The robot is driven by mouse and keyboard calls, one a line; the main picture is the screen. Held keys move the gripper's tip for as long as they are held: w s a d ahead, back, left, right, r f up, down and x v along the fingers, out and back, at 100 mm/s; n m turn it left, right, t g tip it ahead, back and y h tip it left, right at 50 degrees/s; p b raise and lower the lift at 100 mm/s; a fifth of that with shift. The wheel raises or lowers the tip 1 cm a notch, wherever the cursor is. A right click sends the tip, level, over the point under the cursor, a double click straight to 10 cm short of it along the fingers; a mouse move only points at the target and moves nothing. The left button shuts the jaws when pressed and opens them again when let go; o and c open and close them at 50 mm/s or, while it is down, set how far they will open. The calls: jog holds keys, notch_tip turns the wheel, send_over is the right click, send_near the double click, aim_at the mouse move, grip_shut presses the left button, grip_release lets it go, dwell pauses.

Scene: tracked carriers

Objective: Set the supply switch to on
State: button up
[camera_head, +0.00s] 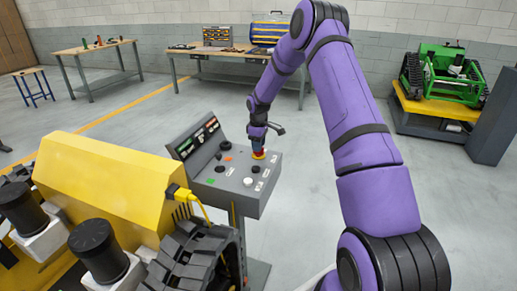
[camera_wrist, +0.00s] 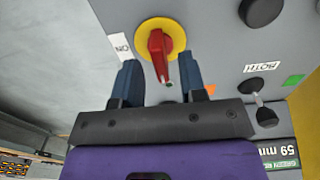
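The supply switch (camera_wrist: 156,42) is a red rotary handle on a round yellow plate (camera_wrist: 177,31), on a grey control panel (camera_head: 226,172). Its handle points down the wrist view, towards my gripper. A white ON label (camera_wrist: 120,44) is to the left of the plate there. My gripper (camera_wrist: 161,74) is open, with one blue finger on each side of the handle's lower end and gaps visible. In the head view my gripper (camera_head: 260,143) is right over the switch (camera_head: 259,154) and partly hides it.
Workbenches (camera_head: 240,75) stand at the back.

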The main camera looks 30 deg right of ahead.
jog(key=shift+f, duration=0.95)
grip_shut()
